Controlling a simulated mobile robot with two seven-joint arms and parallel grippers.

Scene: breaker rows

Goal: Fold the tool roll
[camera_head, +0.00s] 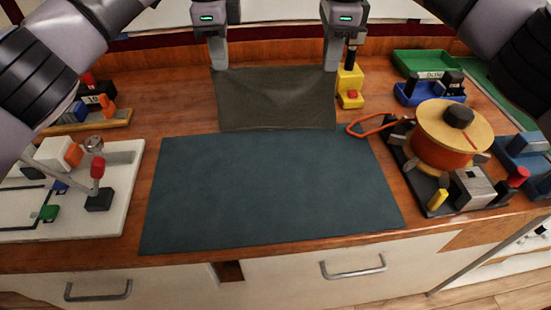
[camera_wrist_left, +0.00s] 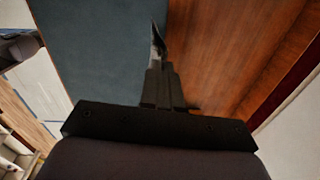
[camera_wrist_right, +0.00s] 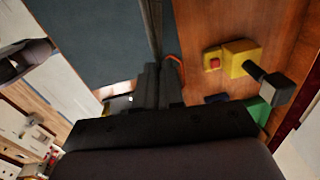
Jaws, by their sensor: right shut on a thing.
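The tool roll (camera_head: 275,100) is a grey-olive cloth. In the head view it hangs spread between my two grippers, its lower edge close to the far edge of a dark blue mat (camera_head: 265,195). My left gripper (camera_head: 219,67) is shut on its upper left corner. My right gripper (camera_head: 331,68) is shut on its upper right corner. In the right wrist view the cloth (camera_wrist_right: 152,30) shows edge-on as a dark strip from the fingertips. In the left wrist view only a small dark piece (camera_wrist_left: 157,40) shows at the fingertips. Whether its lower edge touches the mat is unclear.
An orange reel (camera_head: 445,150) on a dark base stands right, with an orange loop (camera_head: 368,124) reaching near the mat. A yellow block (camera_head: 349,85) stands beside my right gripper. The mat's surface is clear.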

